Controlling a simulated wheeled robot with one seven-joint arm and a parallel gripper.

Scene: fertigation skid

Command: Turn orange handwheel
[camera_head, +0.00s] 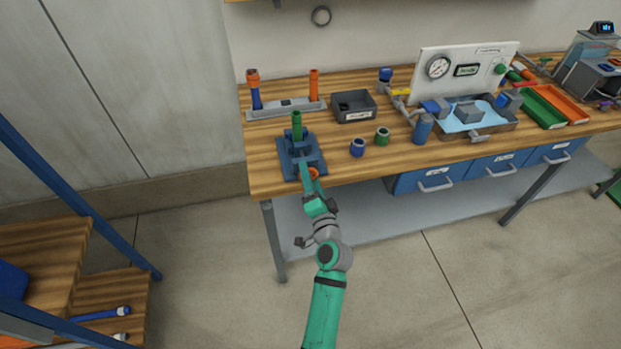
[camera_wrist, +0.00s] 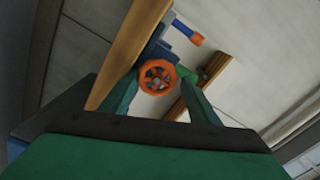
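The orange handwheel (camera_head: 314,173) is on the front of a blue vise-like fixture (camera_head: 291,163) at the bench's left front edge. A green cylinder (camera_head: 297,124) stands upright in the fixture. My gripper (camera_head: 311,186) reaches up to the wheel from the front and partly hides it. In the wrist view the spoked wheel (camera_wrist: 157,76) shows between the tips of my two green fingers. My gripper (camera_wrist: 160,82) is open there. The left fingertip is close to the rim; I cannot tell whether it touches. A small gap shows at the right fingertip.
A grey rack (camera_head: 285,108) with blue-and-orange parts and a dark bin (camera_head: 353,106) stand behind the fixture. Blue (camera_head: 357,147) and green (camera_head: 382,136) rings lie to its right. A shelf (camera_head: 40,255) stands at lower left. The floor in front is clear.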

